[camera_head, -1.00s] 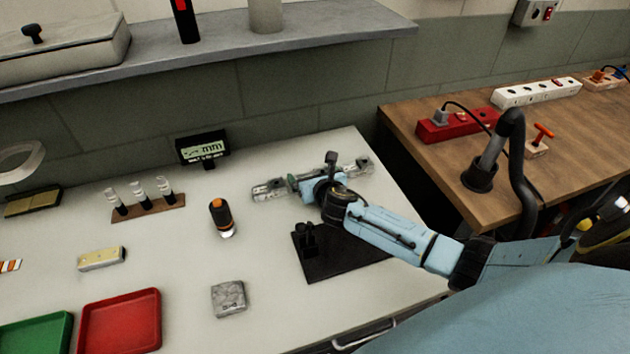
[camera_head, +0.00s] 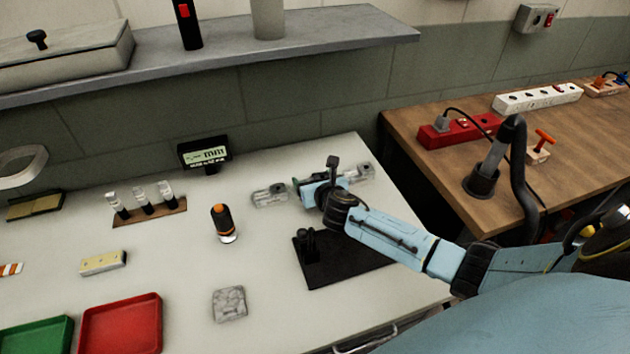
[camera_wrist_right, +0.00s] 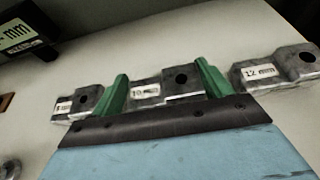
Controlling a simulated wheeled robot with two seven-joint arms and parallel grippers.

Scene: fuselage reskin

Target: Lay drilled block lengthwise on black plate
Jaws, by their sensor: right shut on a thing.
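A row of grey metal blocks with drilled holes and number labels lies across the back of the white table. My right gripper (camera_head: 316,188) is shut on the middle drilled block (camera_wrist_right: 148,92), labelled 10, its green fingers at the block's two ends. In the head view this block is mostly hidden by the gripper. The left block (camera_head: 269,195) and the right block (camera_head: 360,173), labelled 12 (camera_wrist_right: 273,71), lie apart on either side. The black plate (camera_head: 345,262) lies in front, with a small black fixture (camera_head: 308,245) at its left. My left gripper is out of view.
An orange-topped cylinder (camera_head: 223,223) and a grey stone-like block (camera_head: 229,303) stand left of the plate. A digital display (camera_head: 204,154), a vial rack (camera_head: 150,214), a yellow block (camera_head: 103,263) and a red tray (camera_head: 121,325) are farther left. A wooden bench (camera_head: 440,170) is at right.

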